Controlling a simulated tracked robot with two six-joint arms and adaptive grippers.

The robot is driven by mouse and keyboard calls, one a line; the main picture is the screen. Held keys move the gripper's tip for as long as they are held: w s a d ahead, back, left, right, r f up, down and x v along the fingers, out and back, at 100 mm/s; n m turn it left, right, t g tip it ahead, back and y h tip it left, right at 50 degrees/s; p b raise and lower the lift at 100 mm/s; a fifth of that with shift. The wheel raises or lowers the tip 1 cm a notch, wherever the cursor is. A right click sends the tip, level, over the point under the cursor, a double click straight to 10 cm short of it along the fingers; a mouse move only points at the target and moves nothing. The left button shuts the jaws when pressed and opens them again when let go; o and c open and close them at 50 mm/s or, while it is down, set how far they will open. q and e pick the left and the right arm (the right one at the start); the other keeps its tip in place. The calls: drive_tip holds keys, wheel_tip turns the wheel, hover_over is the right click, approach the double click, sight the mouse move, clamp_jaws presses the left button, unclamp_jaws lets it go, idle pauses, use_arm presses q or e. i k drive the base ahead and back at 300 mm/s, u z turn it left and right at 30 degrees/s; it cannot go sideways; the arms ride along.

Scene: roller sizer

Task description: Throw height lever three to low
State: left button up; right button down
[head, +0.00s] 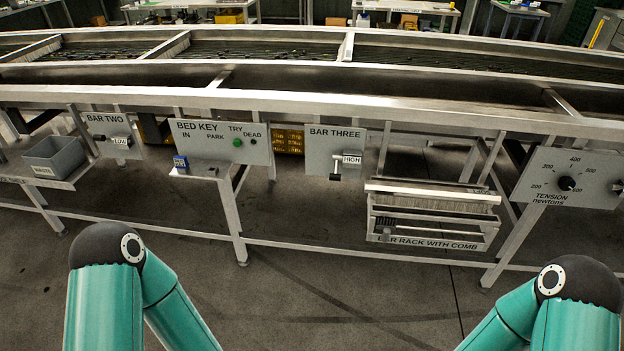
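The height lever three is on the grey panel marked BAR THREE (320,137), near the middle of the head view. A white tag reading HIGH (351,160) shows at its right side. The lever's dark end (336,177) hangs just below the tag, at the panel's lower edge. The lever is small in view, so its exact shape is hard to tell. Both my teal arms show only as elbows and links at the bottom left and bottom right. Neither gripper is in view, and nothing of mine is near the panel.
A slatted rack with comb (432,238) stands lower right. A TENSION dial (567,183) is far right. A frame leg (231,210) stands left of centre.

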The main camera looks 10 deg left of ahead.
sight(334, 177)
drive_tip(key=z, duration=0.15)
drive_tip(key=i, duration=0.9)
drive_tip(key=u, duration=0.05)
